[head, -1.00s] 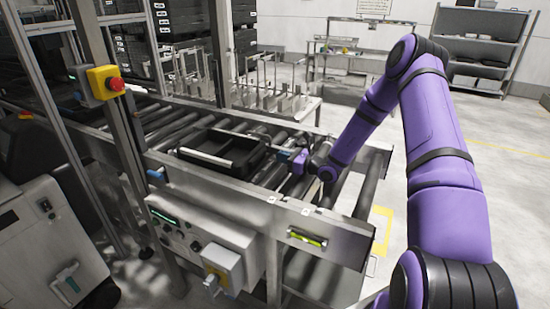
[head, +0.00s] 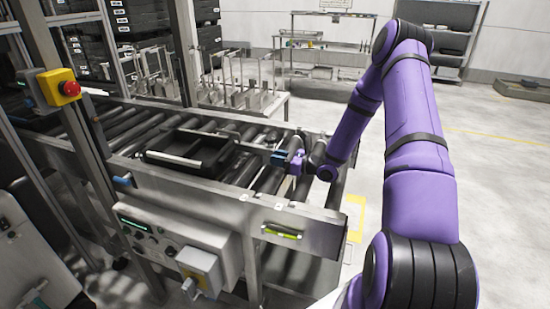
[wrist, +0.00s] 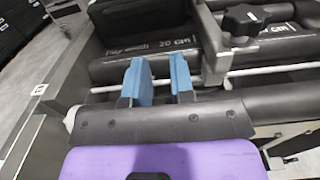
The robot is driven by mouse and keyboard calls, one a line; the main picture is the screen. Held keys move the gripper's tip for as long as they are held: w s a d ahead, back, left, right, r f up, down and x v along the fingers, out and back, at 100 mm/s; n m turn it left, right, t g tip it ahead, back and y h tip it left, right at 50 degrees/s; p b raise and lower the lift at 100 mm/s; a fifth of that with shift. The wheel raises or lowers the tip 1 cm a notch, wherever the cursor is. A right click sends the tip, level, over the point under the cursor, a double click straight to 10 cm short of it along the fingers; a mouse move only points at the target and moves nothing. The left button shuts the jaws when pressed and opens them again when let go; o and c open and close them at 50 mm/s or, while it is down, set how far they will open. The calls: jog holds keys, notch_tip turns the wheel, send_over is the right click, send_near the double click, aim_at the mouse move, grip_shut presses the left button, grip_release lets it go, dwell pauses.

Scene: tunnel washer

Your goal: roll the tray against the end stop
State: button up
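The black tray (head: 190,168) lies on the roller conveyor in the head view, with a pale bar along its near side. My gripper (head: 279,158) is low over the rollers to the right of the tray, apart from it. In the wrist view its two blue fingertips (wrist: 160,80) stand apart with nothing visible gripped between them. Ahead of them is a black surface with white lettering (wrist: 140,48), and I cannot tell which part it belongs to. A metal bracket with a black knob (wrist: 243,20) is to the right. I cannot tell whether it is the end stop.
The conveyor's metal side rail (head: 225,195) runs along the near side, with a control box (head: 175,245) below it. A post with a red emergency button (head: 71,88) stands at left. A rack table (head: 245,95) is behind. Open floor lies to the right.

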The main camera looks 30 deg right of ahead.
jog(key=o, duration=0.4)
jog(key=a+r+n+g, duration=0.1)
jog(key=a+r+n+g+y, duration=0.1)
jog(key=r, duration=0.1)
jog(key=s+a+r+n+g+y, duration=0.1)
jog(key=r, duration=0.1)
jog(key=shift+a+n, duration=0.3)
jog(key=shift+a, duration=0.05)
jog(key=shift+c, duration=0.2)
jog(key=s+a+r+n+g+h, duration=0.2)
jog(key=s+a+r+n+g, duration=0.95)
jog(key=r, duration=0.45)
jog(key=s+d+r+n+t+h, duration=0.1)
jog(key=s+r+n+h, duration=0.4)
jog(key=s, duration=0.7)
jog(key=s+d+r+n+t+h, duration=0.1)
jog(key=s+r+n+t+h, duration=0.3)
jog(key=s, duration=0.8)
notch_tip(320, 180, up, 3)
jog(key=n+h, duration=0.2)
jog(key=n, duration=0.2)
jog(key=shift+r, duration=0.15)
jog(key=shift+d+t, duration=0.1)
jog(key=shift+t, duration=0.15)
